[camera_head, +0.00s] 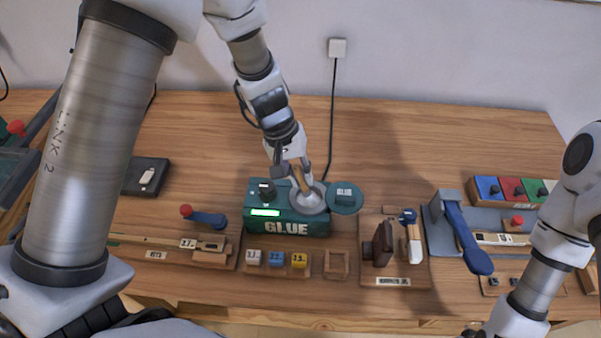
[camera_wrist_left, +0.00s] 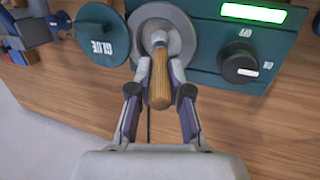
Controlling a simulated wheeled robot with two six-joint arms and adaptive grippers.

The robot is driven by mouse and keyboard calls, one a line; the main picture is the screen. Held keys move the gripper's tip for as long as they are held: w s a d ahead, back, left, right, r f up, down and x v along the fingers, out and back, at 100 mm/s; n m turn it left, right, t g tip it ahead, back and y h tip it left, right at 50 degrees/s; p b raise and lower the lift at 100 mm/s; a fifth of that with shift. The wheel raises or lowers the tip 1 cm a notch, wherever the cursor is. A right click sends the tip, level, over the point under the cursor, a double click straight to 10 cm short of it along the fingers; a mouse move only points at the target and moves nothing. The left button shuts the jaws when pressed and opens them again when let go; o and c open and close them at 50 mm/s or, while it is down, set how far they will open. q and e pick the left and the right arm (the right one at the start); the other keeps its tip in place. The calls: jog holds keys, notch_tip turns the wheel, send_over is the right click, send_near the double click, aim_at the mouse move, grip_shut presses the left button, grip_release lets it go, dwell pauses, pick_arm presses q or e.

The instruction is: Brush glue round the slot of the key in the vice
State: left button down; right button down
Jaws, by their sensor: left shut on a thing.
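My left gripper (camera_head: 293,172) is shut on a brush (camera_head: 301,180) with a wooden handle. The handle also shows between the fingers in the left wrist view (camera_wrist_left: 160,82). The brush's lower end is in the round opening of the green glue pot (camera_head: 287,227); its bristles are hidden. The pot's round lid (camera_head: 344,198) is swung aside to the right. A grey vice (camera_head: 436,222) with a blue lever stands at the right, and a pale key (camera_head: 494,239) lies beside the lever. I cannot make out the key's slot. My right gripper is outside the picture.
Small numbered blocks (camera_head: 277,259) sit in front of the pot. A wooden holder (camera_head: 382,245) with upright tools stands between pot and vice. Coloured boxes (camera_head: 512,190) are behind the vice. Another key (camera_head: 210,251) lies at left. The table's back middle is clear.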

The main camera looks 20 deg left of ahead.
pick_arm(q)
jog(key=shift+r+p, duration=2.6)
jog(key=shift+r, duration=0.9)
jog(key=shift+f, duration=0.1)
